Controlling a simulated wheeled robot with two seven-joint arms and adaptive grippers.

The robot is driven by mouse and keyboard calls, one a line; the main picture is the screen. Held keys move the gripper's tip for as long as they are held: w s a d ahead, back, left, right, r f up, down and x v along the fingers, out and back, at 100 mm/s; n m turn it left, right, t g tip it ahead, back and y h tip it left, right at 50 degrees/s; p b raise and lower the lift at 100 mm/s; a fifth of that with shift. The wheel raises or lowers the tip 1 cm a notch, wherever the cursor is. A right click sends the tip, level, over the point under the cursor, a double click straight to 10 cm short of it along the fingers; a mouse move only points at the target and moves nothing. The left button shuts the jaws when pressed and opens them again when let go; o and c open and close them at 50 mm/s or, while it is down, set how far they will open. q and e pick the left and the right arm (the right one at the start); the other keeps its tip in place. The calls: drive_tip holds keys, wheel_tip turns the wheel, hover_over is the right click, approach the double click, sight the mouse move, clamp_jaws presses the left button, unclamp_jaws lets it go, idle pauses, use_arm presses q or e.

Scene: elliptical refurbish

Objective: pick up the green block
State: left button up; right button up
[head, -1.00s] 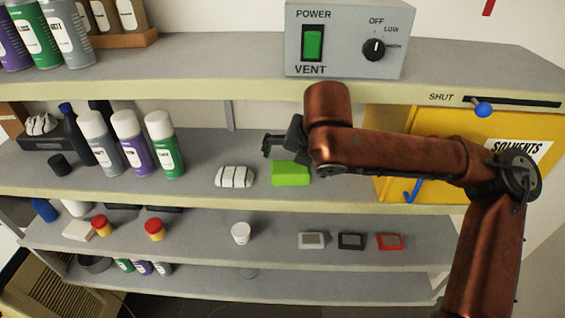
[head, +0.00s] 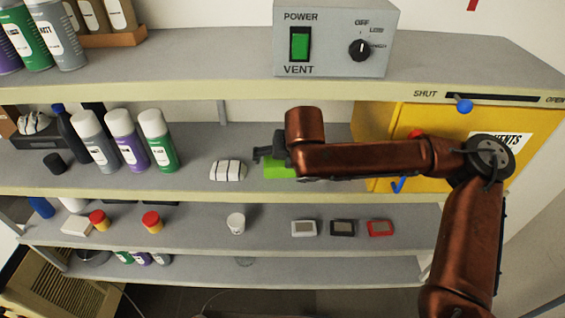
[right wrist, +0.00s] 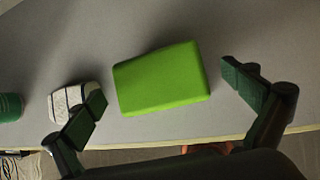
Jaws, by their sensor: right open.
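The green block (head: 277,170) lies on the second shelf (head: 325,184), partly hidden behind my right gripper and arm in the head view. In the right wrist view the whole block (right wrist: 162,80) shows, flat on the grey shelf. My right gripper (head: 262,153) is over the block in the head view. In the right wrist view its open fingers (right wrist: 165,97) stand apart on the left and right, with the block between and beyond them, untouched. My left gripper is not in view.
A white striped object (head: 228,170) lies just left of the block; my left-hand finger overlaps it in the right wrist view. Spray cans (head: 157,140) stand farther left. The yellow solvents cabinet (head: 377,135) is to the right. The upper shelf (head: 200,82) overhangs.

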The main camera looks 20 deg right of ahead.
drive_tip(key=shift+c, duration=0.6)
drive_tip(key=c, duration=1.1)
drive_tip(key=shift+o, duration=0.2)
